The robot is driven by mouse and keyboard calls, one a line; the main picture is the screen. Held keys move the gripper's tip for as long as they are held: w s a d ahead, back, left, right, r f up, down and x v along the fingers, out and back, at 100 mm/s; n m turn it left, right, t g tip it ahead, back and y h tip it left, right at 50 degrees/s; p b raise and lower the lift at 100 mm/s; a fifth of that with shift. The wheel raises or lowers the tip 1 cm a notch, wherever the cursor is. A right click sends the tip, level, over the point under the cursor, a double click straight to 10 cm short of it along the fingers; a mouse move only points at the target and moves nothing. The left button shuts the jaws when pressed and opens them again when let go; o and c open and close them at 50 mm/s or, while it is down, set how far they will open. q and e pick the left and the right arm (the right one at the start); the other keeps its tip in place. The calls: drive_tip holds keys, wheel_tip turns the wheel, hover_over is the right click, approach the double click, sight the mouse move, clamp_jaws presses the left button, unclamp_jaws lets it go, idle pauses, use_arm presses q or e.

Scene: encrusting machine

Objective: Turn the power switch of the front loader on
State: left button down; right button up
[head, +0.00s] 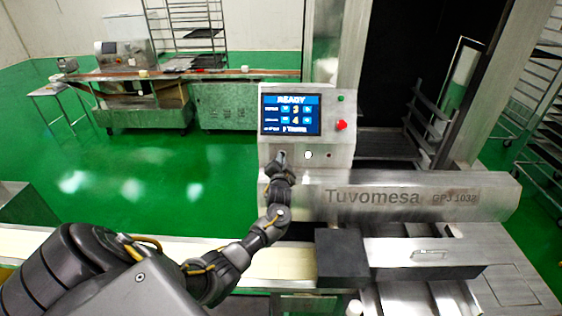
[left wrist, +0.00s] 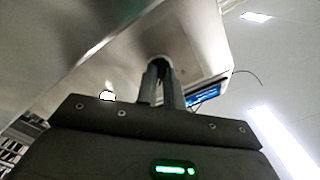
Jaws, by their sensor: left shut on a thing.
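The front loader's grey metal control box (head: 345,158) stands at the middle of the head view, above a long housing marked "Tuvomesa". My left gripper (head: 281,160) reaches up to the lower left of its panel. The left wrist view shows both fingers (left wrist: 163,82) shut on the round power switch (left wrist: 158,61), which sticks out of the panel between them. The fingers and wrist mostly hide the switch in the head view, and its turned angle cannot be told. My right gripper is in neither view.
The box carries a lit screen (head: 291,114) reading "READY", a red button (head: 341,125), a small green button (head: 341,98) and a white round button (head: 308,155) beside my gripper. A pale conveyor belt (head: 283,264) runs below my forearm. Green floor lies behind.

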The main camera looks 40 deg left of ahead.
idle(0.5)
use_arm(q)
drive_tip(key=c, duration=1.5)
unclamp_jaws()
drive_tip(key=b+v, duration=0.3)
drive_tip(key=v, duration=0.8)
